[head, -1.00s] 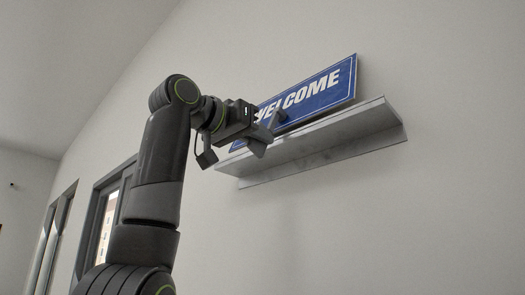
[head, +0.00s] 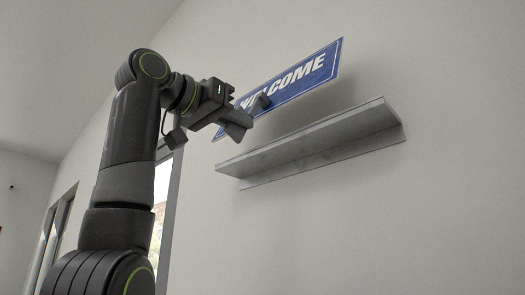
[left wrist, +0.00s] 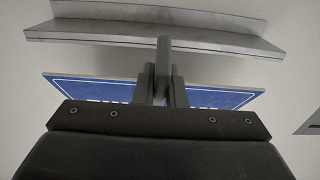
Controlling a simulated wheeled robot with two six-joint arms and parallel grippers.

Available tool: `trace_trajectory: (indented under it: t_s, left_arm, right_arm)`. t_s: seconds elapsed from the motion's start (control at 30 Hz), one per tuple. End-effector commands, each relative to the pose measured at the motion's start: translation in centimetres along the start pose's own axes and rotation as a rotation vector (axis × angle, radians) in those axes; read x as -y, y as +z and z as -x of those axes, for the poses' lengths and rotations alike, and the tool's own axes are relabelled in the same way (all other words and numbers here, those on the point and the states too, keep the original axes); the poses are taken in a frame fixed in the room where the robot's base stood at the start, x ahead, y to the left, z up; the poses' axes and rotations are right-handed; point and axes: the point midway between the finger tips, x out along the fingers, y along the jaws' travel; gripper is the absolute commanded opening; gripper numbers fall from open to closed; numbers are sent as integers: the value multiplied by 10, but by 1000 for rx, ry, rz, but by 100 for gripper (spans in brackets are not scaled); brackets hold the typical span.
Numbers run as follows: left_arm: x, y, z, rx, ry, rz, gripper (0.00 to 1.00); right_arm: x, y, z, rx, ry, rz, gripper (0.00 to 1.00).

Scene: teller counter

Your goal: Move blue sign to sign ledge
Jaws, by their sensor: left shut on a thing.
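The blue sign (head: 305,78) with white WELCOME lettering is in the head view, tilted with its right end up. It also shows in the left wrist view (left wrist: 95,89), partly hidden by the fingers. My left gripper (head: 250,112) is shut on the sign near its lower left part and covers some letters. The grey sign ledge (head: 315,138) is on the wall below the sign, with a visible gap between them. The ledge also shows in the left wrist view (left wrist: 215,40), apart from the sign. My right gripper is not in view.
The ledge top bears nothing that I can see. The pale wall (head: 440,200) around it is bare. Window frames (head: 58,232) stand at the left behind my arm.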

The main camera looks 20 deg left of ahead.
Motion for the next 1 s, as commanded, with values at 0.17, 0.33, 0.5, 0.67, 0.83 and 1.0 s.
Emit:
trace_trajectory:
  t_s: [0.17, 0.33, 0.5, 0.67, 0.83, 1.0]
  left_arm:
    - [0, -3, 11, -3, 0, 0, 0]
    - [0, -5, 21, -2, 0, 0, 0]
    - [0, -7, 30, -3, 0, -1, 0]
    - [0, -7, 33, -1, 0, 0, 0]
    - [0, -7, 33, -1, 0, 0, 0]
    - [0, -5, 29, -1, -2, -1, 0]
  right_arm:
    - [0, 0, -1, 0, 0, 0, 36]
    - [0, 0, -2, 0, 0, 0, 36]
    - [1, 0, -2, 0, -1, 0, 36]
    - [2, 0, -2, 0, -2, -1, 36]
    - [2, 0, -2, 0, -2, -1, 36]
    - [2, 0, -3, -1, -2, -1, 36]
